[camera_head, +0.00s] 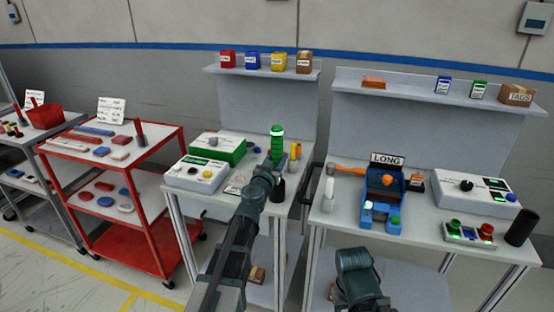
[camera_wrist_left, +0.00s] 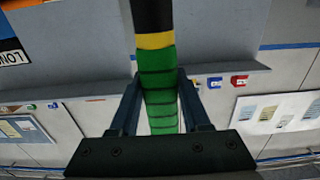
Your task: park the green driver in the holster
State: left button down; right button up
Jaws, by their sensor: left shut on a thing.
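The green driver (camera_head: 277,145) stands roughly upright above the left worktable in the head view, its ridged green handle uppermost. My left gripper (camera_head: 271,166) is shut on it. In the left wrist view the green handle (camera_wrist_left: 158,85) lies between the two fingers of the left gripper (camera_wrist_left: 160,100), with a yellow band and a black part beyond it. In the head view the driver's lower part is hidden by my gripper. My right gripper does not show.
The right table holds a blue fixture (camera_head: 383,195), an orange-handled tool (camera_head: 349,170) and a black cylinder (camera_head: 521,227). A red cart (camera_head: 117,180) stands left.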

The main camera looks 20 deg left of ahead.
pick_arm(q)
jog(key=shift+f+b, duration=0.3)
jog(key=shift+f, duration=0.05)
jog(key=shift+c, duration=1.4)
grip_release()
jog(key=shift+s, duration=0.1)
